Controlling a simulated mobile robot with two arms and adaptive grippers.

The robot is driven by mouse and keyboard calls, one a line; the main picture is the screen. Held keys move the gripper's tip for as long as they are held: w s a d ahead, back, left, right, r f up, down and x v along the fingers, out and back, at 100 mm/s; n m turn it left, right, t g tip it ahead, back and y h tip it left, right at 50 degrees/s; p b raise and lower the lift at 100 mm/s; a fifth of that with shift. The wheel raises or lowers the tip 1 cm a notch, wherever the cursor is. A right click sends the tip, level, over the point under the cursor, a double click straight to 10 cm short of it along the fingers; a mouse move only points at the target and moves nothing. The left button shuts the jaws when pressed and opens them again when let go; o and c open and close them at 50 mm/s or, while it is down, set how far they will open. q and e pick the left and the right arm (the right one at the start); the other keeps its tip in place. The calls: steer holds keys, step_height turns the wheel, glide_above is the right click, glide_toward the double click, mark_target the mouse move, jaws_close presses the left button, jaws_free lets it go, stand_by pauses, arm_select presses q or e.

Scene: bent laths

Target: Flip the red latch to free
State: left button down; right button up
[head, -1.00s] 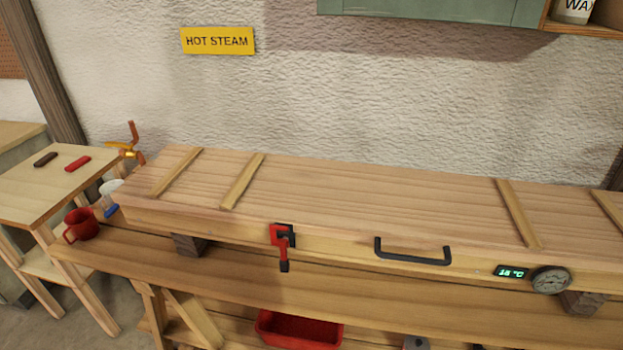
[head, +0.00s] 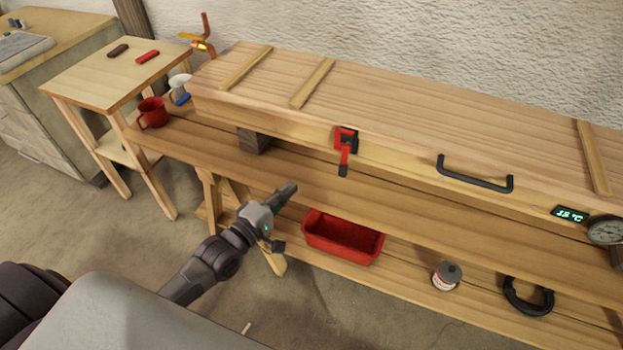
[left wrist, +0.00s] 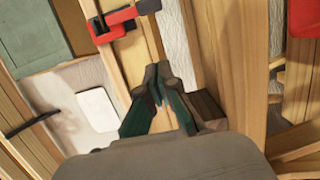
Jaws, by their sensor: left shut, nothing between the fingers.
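The red latch (head: 344,146) with a dark plate and dark tip sits on the front face of the long wooden box (head: 420,115). Its lever hangs downward. In the left wrist view the red latch (left wrist: 118,22) shows at the top, beyond the fingers and apart from them. My left gripper (head: 290,188) is in front of the bench, below and left of the latch, touching nothing that I can make out. Its fingers (left wrist: 157,85) are together and empty in the left wrist view. My right gripper does not show.
A black handle (head: 475,180), a lit temperature display (head: 570,214) and a dial gauge (head: 606,230) are on the box front. A red bin (head: 343,238), a can (head: 447,276) and a black ring (head: 528,297) are on the lower shelf. A red mug (head: 152,113) stands at left.

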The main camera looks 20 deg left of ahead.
arm_select(q)
steer(key=w+d+p, duration=0.2)
steer(key=w+d, duration=0.4)
steer(key=w, duration=0.3)
steer(key=shift+d+p, duration=0.35)
steer(key=shift+w+f, duration=0.1)
